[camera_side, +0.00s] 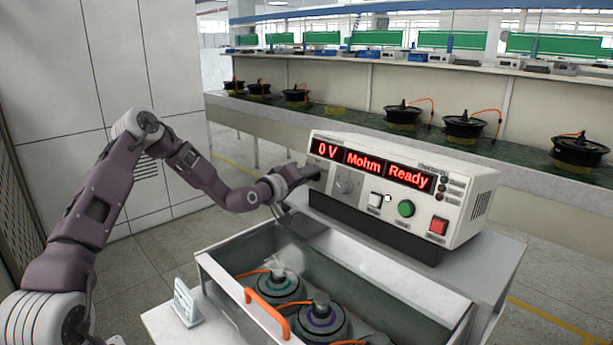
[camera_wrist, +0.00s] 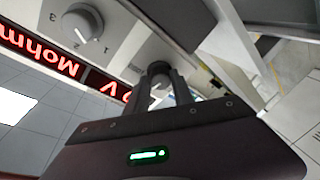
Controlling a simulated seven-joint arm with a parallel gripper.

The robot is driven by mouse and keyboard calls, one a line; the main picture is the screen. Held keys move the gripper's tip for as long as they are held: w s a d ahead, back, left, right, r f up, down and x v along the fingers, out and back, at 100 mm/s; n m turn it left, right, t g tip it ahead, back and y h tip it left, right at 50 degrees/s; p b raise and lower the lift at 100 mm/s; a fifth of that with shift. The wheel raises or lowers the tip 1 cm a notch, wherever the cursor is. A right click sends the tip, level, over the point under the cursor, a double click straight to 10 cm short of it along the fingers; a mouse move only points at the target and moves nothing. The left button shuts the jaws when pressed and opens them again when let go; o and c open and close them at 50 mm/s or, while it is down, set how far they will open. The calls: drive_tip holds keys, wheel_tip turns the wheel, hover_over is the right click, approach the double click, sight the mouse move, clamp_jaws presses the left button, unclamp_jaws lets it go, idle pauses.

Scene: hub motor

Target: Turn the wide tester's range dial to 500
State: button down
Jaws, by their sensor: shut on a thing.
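The wide tester (camera_side: 400,190) is a white box with a red display reading "0 V", "Mohm" and "Ready". My gripper (camera_side: 314,172) is at the left end of its front face, and it also shows in the wrist view (camera_wrist: 161,76). Its fingers are shut on a grey dial (camera_wrist: 160,84), mostly hidden between them; the setting it points to cannot be read. A second grey dial (camera_side: 345,181) sits to its right on the face, free of the gripper. In the wrist view this second dial (camera_wrist: 83,22) has numbers around it.
White, green (camera_side: 406,208) and red (camera_side: 438,226) buttons line the tester's right half. In front stands an open clear-walled box (camera_side: 400,297) with an orange handle (camera_side: 267,312) and motors inside. A bench with several motors runs behind.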

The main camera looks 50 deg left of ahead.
drive_tip(key=shift+a+n+y, duration=0.2)
drive_tip(key=shift+n+y, duration=0.1)
drive_tip(key=shift+n, duration=0.5)
drive_tip(key=c, duration=1.1)
unclamp_jaws()
drive_tip(key=shift+d, duration=0.1)
drive_tip(key=v, duration=0.7)
drive_tip(key=shift+r, duration=0.15)
